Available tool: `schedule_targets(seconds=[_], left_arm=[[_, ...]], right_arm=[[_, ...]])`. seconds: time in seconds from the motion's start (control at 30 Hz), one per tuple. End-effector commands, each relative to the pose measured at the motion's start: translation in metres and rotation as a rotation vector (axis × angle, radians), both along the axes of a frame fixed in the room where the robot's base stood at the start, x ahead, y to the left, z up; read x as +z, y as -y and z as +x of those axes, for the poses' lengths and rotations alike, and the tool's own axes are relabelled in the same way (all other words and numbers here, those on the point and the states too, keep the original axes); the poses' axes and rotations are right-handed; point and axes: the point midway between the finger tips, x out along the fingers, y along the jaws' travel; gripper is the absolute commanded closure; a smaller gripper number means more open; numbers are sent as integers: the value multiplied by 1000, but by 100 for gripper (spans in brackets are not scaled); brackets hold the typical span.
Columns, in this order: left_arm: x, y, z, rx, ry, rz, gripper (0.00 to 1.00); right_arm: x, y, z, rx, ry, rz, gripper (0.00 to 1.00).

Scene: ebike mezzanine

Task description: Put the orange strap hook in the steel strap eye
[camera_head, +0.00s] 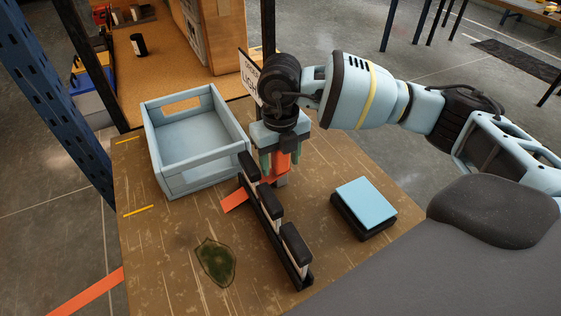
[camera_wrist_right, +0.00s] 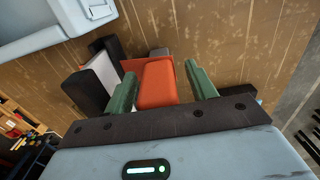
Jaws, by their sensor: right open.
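The orange strap hook (camera_head: 281,163) stands upright by the far end of a black rack. My right gripper (camera_head: 278,160) is above it, pointing down, with green fingers on either side. In the right wrist view the orange hook (camera_wrist_right: 158,84) lies between the open fingers (camera_wrist_right: 162,88), with a gap showing on the right side. A flat orange strap (camera_head: 235,200) comes out on the near left side of the rack. A small grey piece (camera_head: 281,181) shows just below the hook; I cannot tell whether it is the steel strap eye. My left gripper is out of view.
The black rack (camera_head: 291,262) with several upright padded posts runs along the wooden table. A light blue open crate (camera_head: 171,171) stands to its left. A blue-topped black block (camera_head: 366,199) lies to the right.

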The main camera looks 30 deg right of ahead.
Motion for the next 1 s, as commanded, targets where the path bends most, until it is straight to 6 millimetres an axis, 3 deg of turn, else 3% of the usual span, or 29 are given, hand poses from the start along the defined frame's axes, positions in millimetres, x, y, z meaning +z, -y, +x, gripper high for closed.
schedule_targets(seconds=[0.3,0.73,1.0], left_arm=[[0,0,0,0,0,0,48],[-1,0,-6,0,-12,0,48],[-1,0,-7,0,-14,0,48]], right_arm=[[-7,0,0,0,1,0,44],[-6,0,0,0,1,0,99],[-4,0,1,0,3,1,99]])
